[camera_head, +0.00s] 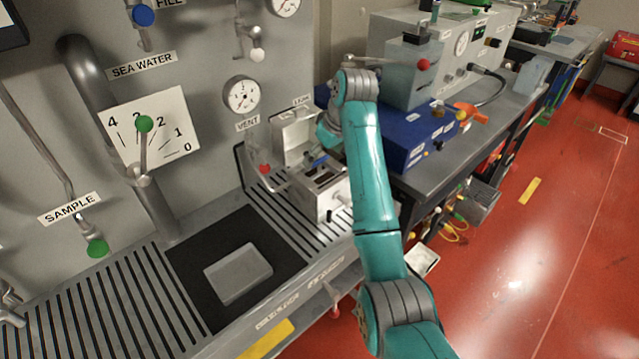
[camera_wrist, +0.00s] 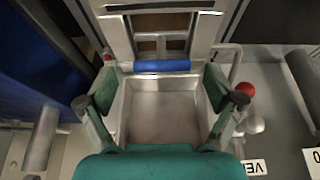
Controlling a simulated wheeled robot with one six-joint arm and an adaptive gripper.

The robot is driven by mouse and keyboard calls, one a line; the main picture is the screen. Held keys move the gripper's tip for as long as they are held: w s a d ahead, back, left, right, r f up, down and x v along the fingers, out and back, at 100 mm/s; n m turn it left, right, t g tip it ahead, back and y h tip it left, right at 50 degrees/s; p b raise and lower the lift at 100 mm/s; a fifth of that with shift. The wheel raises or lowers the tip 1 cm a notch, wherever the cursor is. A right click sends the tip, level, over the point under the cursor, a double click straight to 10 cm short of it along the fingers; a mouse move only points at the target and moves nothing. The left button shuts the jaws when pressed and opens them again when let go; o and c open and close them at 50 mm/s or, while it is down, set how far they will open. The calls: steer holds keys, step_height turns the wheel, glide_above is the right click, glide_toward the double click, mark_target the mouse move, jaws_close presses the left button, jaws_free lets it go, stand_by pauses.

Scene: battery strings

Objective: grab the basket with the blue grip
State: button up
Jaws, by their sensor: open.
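The blue grip (camera_wrist: 162,66) is a short blue bar lying crosswise in the wrist view. It adjoins a grey metal frame (camera_wrist: 119,40) with dark openings, which appears to be the basket in the metal box. My gripper (camera_wrist: 160,80) is open, with one green finger on either side of the grip's line. The grip lies between and around the level of the fingertips, and no contact shows. In the head view, the open metal box (camera_head: 316,205) stands on the slatted bench below my gripper, and the wrist partly hides the grip.
The box's raised lid (camera_head: 294,130) stands close to the wall. A red knob (camera_head: 264,169) is left of it and also shows in the wrist view (camera_wrist: 245,89). A blue case (camera_head: 402,150) stands to the right. A pale block (camera_head: 238,273) lies on the black mat.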

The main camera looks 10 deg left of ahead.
mark_target(320, 160)
steer(key=shift+x, duration=1.5)
steer(key=shift+s, duration=0.1)
steer(key=shift+c, duration=0.3)
jaws_close()
steer(key=shift+r, duration=0.15)
